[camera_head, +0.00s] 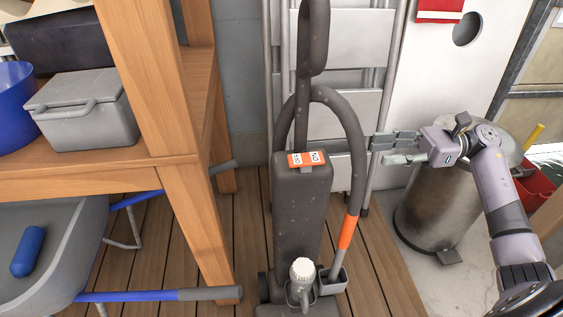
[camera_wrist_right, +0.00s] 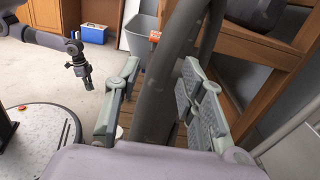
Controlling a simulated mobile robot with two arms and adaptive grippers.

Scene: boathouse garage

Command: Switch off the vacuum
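The upright vacuum (camera_head: 297,205) stands on the plank floor, dark grey, with a tall loop handle and a curved hose (camera_head: 350,140). On top of its body is an orange switch panel (camera_head: 309,159) with white ON and OFF labels; I cannot tell which side is pressed. My right gripper (camera_head: 381,151) is open and empty, just right of the hose and apart from the switch panel. In the right wrist view my right gripper (camera_wrist_right: 160,103) has its fingers spread, with the dark hose (camera_wrist_right: 157,100) between them in the picture. My left gripper (camera_wrist_right: 84,77) shows small there; its opening is unclear.
A wooden workbench (camera_head: 180,190) with a grey cooler (camera_head: 85,108) and a blue bucket (camera_head: 14,105) stands left. A wheelbarrow (camera_head: 75,245) with blue handles is beneath it. A ladder (camera_head: 335,100) leans behind the vacuum. A metal bin (camera_head: 435,205) stands right, below my right arm.

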